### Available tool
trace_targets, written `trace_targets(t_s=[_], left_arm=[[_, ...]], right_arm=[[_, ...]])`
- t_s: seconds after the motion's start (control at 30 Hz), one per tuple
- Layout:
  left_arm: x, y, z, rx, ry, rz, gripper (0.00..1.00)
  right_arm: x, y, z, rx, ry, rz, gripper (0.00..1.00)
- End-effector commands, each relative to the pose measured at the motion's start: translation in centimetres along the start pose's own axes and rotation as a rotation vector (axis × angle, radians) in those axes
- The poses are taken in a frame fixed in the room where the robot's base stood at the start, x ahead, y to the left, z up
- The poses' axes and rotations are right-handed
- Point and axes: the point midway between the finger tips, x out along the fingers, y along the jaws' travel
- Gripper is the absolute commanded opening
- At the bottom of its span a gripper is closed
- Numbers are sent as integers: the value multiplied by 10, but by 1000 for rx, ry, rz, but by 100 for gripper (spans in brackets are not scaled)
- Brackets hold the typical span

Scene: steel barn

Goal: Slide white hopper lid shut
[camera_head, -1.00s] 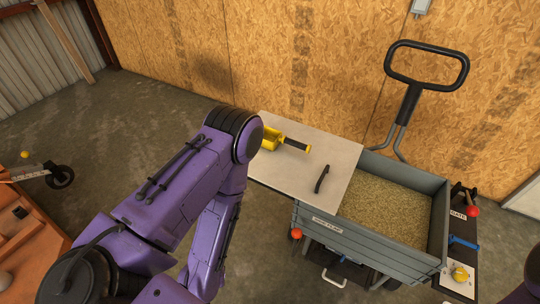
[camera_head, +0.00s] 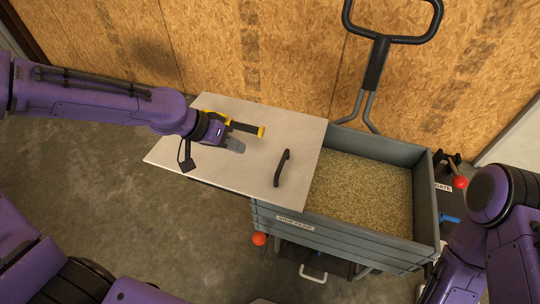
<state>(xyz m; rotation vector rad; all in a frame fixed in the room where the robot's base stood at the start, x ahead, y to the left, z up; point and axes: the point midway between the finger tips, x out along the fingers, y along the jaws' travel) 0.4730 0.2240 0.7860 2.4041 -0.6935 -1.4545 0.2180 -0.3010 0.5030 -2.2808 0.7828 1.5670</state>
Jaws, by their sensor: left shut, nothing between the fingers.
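The white hopper lid (camera_head: 248,176) is a flat panel over the left part of the grey hopper (camera_head: 345,232) and juts out past its left side. The right part of the hopper is open and shows grain (camera_head: 362,195). A black bar handle (camera_head: 282,168) stands on the lid near its right edge. My left gripper (camera_head: 235,145) is over the lid, left of the handle and apart from it, with its fingers shut and empty.
A black push handle (camera_head: 376,65) rises behind the hopper, close to the wooden wall (camera_head: 250,50). A red ball knob (camera_head: 260,239) is at the hopper's lower left, another (camera_head: 460,182) at its right. Bare concrete floor (camera_head: 120,220) lies to the left.

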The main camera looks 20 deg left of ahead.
Motion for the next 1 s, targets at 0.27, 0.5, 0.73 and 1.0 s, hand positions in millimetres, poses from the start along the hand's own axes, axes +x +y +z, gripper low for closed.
trace_targets(t_s=[0.27,0.5,0.73,1.0], left_arm=[[66,-2,4,-2,-6,-1,0],[88,24,-1,1,-2,-3,0],[92,36,-2,-4,0,-4,0],[92,36,-2,-5,0,-3,0]], right_arm=[[18,-2,8,0,0,0,43],[19,-2,8,0,0,0,43],[19,-2,8,0,0,0,43],[19,-2,8,0,0,0,43]])
